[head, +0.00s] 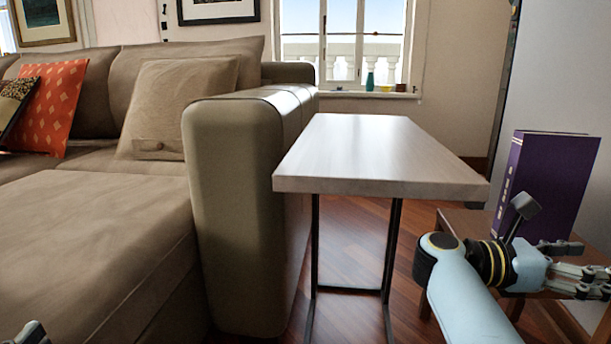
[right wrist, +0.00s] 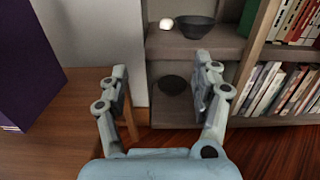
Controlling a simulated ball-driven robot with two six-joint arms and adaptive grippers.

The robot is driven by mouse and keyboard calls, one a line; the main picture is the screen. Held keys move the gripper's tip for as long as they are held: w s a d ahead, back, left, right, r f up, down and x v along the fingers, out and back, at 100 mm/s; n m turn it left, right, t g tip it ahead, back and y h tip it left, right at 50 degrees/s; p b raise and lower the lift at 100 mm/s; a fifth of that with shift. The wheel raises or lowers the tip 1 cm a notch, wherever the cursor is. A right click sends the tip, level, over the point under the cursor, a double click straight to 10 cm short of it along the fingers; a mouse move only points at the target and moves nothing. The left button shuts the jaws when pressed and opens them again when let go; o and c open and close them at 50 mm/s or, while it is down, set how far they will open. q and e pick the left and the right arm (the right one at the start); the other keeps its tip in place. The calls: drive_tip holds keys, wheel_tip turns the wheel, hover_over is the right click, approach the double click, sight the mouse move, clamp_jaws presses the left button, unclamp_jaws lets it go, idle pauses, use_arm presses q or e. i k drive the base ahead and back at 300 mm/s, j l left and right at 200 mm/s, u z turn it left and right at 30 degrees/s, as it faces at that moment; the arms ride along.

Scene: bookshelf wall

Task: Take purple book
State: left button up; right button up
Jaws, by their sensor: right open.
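The purple book (head: 548,182) stands upright on a small brown wooden table (head: 455,222) at the right of the head view. In the right wrist view the purple book (right wrist: 28,62) is at the left edge, partly cut off. My right gripper (right wrist: 162,80) is open with nothing between its fingers. In the head view my right gripper (head: 590,270) is in front of the book's lower part, pointing right. Only a small piece of my left gripper (head: 30,332) shows at the bottom left corner, so its jaws cannot be judged.
A pale side table (head: 385,150) stands in the middle, beside a beige sofa (head: 240,200). In the right wrist view a bookshelf (right wrist: 225,45) holds a dark bowl (right wrist: 195,27), a white ball (right wrist: 166,24) and several books (right wrist: 285,90). The side table's top is clear.

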sight(554, 168)
drive_tip(key=i, duration=0.85)
drive_tip(key=l, duration=0.4)
